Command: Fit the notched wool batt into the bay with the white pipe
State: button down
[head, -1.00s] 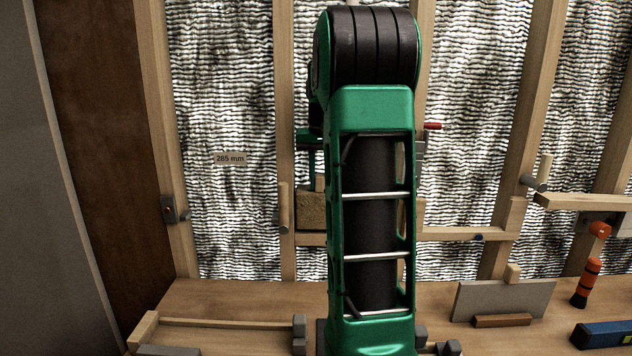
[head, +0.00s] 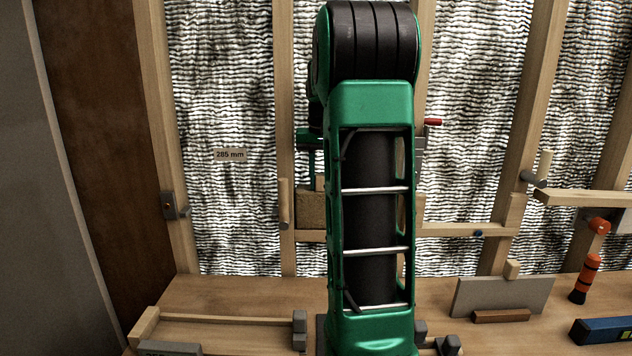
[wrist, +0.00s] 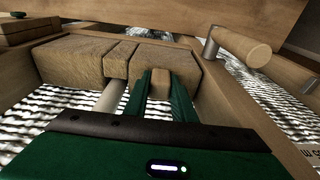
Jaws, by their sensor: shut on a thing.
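The notched wool batt (wrist: 85,60) is a tan, fibrous block across the bay in the wrist view, with seams or a slot near its middle. The white pipe (wrist: 111,97) runs up to the batt's near face at that slot. My gripper (wrist: 160,88) is shut on a small tan tab at the batt's front, right of the pipe. In the head view a brown part of the batt (head: 309,209) shows between the studs, just above a cross rail. My arm hides the rest of the batt and the pipe there. How deep the batt sits cannot be told.
Wooden studs (head: 287,120) flank the bay, with a round peg (wrist: 240,47) on the one at right in the wrist view. The bench below holds a grey plate (head: 503,296), an orange-handled tool (head: 586,278) and a blue level (head: 604,332).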

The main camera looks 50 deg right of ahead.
dwell(0.3)
jog(key=c, duration=1.4)
grip_release()
notch_tip(320, 180, up, 11)
jog(key=a, duration=0.1)
jog(key=shift+s+a+f, duration=0.15)
jog(key=shift+s+f, duration=0.05)
jog(key=shift+s, duration=0.15)
